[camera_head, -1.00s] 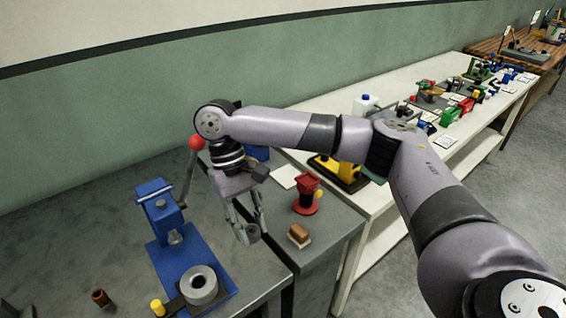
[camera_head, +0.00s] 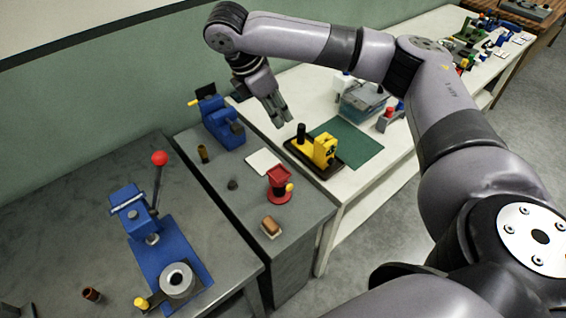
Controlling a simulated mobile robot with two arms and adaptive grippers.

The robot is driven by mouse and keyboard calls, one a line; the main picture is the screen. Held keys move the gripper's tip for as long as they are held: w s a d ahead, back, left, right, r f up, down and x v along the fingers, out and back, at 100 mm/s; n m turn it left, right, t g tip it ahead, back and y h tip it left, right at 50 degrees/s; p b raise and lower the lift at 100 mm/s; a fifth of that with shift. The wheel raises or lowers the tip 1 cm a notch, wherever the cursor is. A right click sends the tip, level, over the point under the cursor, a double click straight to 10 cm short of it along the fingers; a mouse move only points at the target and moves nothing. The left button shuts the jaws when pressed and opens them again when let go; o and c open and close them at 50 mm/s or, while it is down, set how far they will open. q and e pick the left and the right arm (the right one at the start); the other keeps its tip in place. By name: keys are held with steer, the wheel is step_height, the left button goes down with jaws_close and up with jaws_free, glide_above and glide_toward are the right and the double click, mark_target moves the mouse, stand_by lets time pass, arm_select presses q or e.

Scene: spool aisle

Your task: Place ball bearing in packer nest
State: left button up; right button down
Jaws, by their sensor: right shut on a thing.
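My right gripper (camera_head: 279,118) hangs over the near end of the white table, fingers pointing down. It is shut on a small grey thing, apparently the ball bearing, which is mostly hidden by the fingers. I cannot tell for certain which object is the packer nest. A yellow device with a black post on a dark tray (camera_head: 328,172) stands just right of and below the gripper in the picture. The gripper looks apart from it. My left gripper is not in view.
A blue press with a red-knobbed lever (camera_head: 159,158) and a grey ring (camera_head: 178,280) stand on the left bench. A blue vise-like device (camera_head: 222,124), a red stand (camera_head: 280,183) and a brown block (camera_head: 271,226) stand on the middle bench.

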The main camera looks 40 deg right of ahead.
step_height(320, 180, down, 6)
steer(key=b, duration=0.1)
steer(key=p, duration=0.1)
glide_above(282, 174)
steer(key=a, duration=0.1)
steer(key=f, duration=0.8)
steer(key=shift+w+a+f, duration=0.15)
steer(key=shift+w+f, duration=0.05)
steer(key=shift+w, duration=0.05)
step_height(282, 174, down, 5)
steer(key=shift+r+p, duration=0.1)
steer(key=shift+p, duration=0.4)
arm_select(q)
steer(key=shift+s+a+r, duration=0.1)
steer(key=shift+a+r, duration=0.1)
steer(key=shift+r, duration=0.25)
arm_select(e)
steer(key=shift+s+a+f, duration=0.1)
steer(key=shift+s+f, duration=0.05)
steer(key=shift+f, duration=0.15)
steer(key=c, duration=1.2)
jaws_free()
steer(key=shift+f, duration=0.1)
